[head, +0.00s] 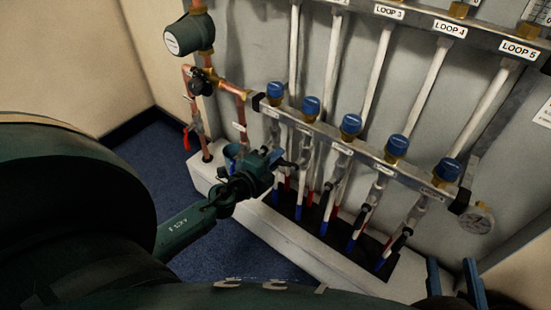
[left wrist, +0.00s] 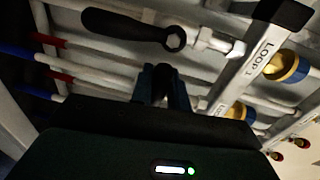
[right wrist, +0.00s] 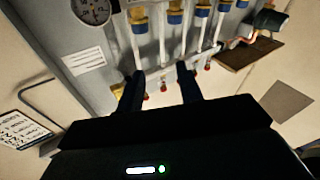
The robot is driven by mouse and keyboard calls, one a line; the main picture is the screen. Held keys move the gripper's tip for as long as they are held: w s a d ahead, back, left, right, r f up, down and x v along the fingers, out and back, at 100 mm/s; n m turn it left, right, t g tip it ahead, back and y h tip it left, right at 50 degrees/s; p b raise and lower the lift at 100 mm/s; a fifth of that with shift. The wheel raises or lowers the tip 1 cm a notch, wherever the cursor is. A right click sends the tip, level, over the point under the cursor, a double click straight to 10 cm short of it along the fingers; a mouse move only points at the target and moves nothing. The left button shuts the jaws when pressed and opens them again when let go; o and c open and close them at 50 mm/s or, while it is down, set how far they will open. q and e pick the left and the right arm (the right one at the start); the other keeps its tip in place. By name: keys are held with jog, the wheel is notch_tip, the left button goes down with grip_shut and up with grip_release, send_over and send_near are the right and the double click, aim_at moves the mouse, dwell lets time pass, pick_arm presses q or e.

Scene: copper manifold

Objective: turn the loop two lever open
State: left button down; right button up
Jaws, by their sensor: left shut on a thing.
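My left gripper (head: 275,162) is at the lower manifold rail near its left end, below the first blue caps. In the left wrist view its fingers (left wrist: 164,88) are shut on the dark loop two lever (left wrist: 163,72), which they mostly hide. I cannot tell the lever's exact angle. The neighbouring loop one lever (left wrist: 120,26), black with a ring end, lies along its pipe, beside the LOOP 1 label (left wrist: 262,58). My right gripper (head: 455,280) is at the lower right of the head view. In the right wrist view its fingers (right wrist: 160,85) are apart and empty, facing the manifold.
The lower rail (head: 325,130) carries several blue caps, with more black levers (head: 362,215) below to the right. A gauge (head: 477,219) sits at its right end. Copper pipework with a red handle (head: 187,137) stands left. A pale plinth (head: 290,238) runs beneath.

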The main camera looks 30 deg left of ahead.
pick_arm(q)
jog(key=shift+f, duration=0.2)
pick_arm(e)
jog(key=shift+f, duration=0.1)
pick_arm(q)
jog(key=shift+f+n+b, duration=0.3)
jog(key=shift+n+b, duration=0.1)
jog(key=shift+n, duration=0.3)
jog(key=d+f+n+h+p, duration=0.1)
jog(key=n, duration=0.3)
jog(key=d+f+n+p, duration=0.1)
jog(key=d+f+n, duration=0.1)
jog(key=n, duration=0.3)
jog(key=d+f+n+t+h+p, duration=0.1)
jog(key=d+n, duration=0.1)
jog(key=n, duration=0.2)
jog(key=shift+s+f+n+h, duration=0.2)
jog(key=shift+n+h, duration=0.1)
jog(key=shift+n, duration=0.1)
jog(key=shift+d+n, duration=0.25)
jog(key=shift+n, duration=0.35)
pick_arm(e)
jog(key=shift+d, duration=0.3)
pick_arm(q)
jog(key=c, duration=1.4)
grip_release()
pick_arm(e)
jog(key=shift+s+r, duration=0.1)
jog(key=shift+r, duration=0.1)
